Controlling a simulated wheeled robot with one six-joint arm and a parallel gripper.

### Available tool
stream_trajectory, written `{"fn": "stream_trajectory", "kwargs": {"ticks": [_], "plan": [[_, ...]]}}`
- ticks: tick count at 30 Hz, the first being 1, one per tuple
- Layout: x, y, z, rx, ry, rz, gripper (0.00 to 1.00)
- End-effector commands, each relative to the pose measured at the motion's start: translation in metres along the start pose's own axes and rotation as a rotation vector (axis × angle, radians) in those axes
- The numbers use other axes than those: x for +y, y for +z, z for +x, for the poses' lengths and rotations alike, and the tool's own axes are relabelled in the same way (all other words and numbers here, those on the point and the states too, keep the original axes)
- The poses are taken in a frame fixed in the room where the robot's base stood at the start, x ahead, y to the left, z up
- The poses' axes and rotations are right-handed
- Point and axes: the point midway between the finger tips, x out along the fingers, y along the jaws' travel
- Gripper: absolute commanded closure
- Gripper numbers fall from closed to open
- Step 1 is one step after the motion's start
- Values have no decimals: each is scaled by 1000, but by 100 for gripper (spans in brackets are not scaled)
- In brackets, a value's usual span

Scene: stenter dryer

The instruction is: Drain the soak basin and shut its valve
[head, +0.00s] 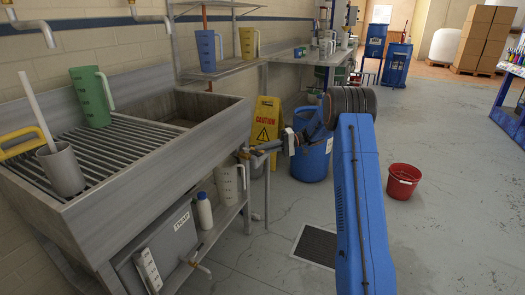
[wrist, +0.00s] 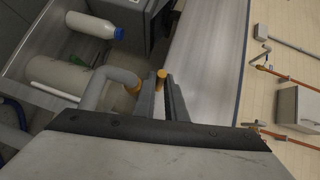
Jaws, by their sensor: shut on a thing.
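The steel soak basin (head: 215,103) is at the left in the head view, right of a ribbed drainboard. Its inside looks dull brown, and I cannot tell if water stands in it. The valve (head: 243,153) is on the pipework below the basin's right end; it is small and partly hidden. My gripper (head: 252,150) reaches it from the right. In the wrist view my gripper (wrist: 164,80) has its two fingers close together on a small brass-coloured valve handle (wrist: 161,74), beside a grey pipe elbow (wrist: 112,82). How far the valve is turned is unclear.
A green jug (head: 91,96) and a grey cup (head: 62,168) stand on the drainboard. Below are a white bottle (head: 204,211) and a box marked TRAP (head: 168,245). A yellow caution sign (head: 265,122), blue bin (head: 312,160) and red bucket (head: 403,181) stand on the floor.

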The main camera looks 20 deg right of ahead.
Motion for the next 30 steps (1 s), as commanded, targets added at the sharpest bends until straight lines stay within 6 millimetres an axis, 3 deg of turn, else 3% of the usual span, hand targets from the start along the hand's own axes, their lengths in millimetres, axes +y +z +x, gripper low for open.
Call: {"fn": "stream_trajectory", "kwargs": {"ticks": [8,9,11,23,30], "plan": [[0,-1,1,3,1,-1,100],[0,-1,1,3,1,-1,82],[0,-1,1,2,1,-1,70],[0,-1,-6,3,1,-1,70],[1,-1,-44,4,2,-1,70]]}}
